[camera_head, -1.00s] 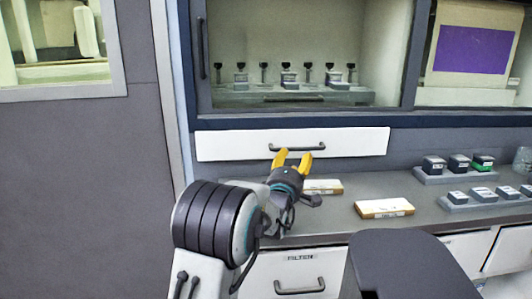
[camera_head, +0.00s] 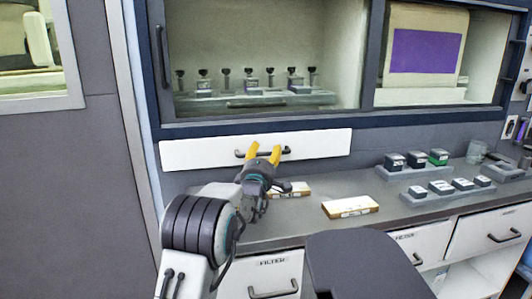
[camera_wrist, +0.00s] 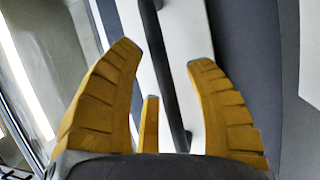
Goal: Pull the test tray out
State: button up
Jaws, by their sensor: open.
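A wide white tray front (camera_head: 200,152) with a dark bar handle (camera_head: 288,151) sits under the glass-fronted chamber. It appears closed, flush with the panel, and I see no readable label on it. My gripper (camera_head: 264,147) has yellow fingers and is open in front of the handle, hiding part of it. In the wrist view the handle (camera_wrist: 166,70) runs as a dark bar between the spread fingers of my gripper (camera_wrist: 165,62), with the white front (camera_wrist: 188,40) behind it. I see no finger closed on it; whether any touches it I cannot tell.
Below is a grey counter (camera_head: 330,185) with a flat box (camera_head: 350,207), another small box (camera_head: 290,189) and sample racks (camera_head: 445,196) at right. A drawer marked FILTER (camera_head: 272,277) is lower down. The chamber (camera_head: 265,50) holds a rack of samples.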

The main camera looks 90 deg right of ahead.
jog(key=shift+d, duration=0.1)
dwell(0.3)
grip_shut()
dwell(0.4)
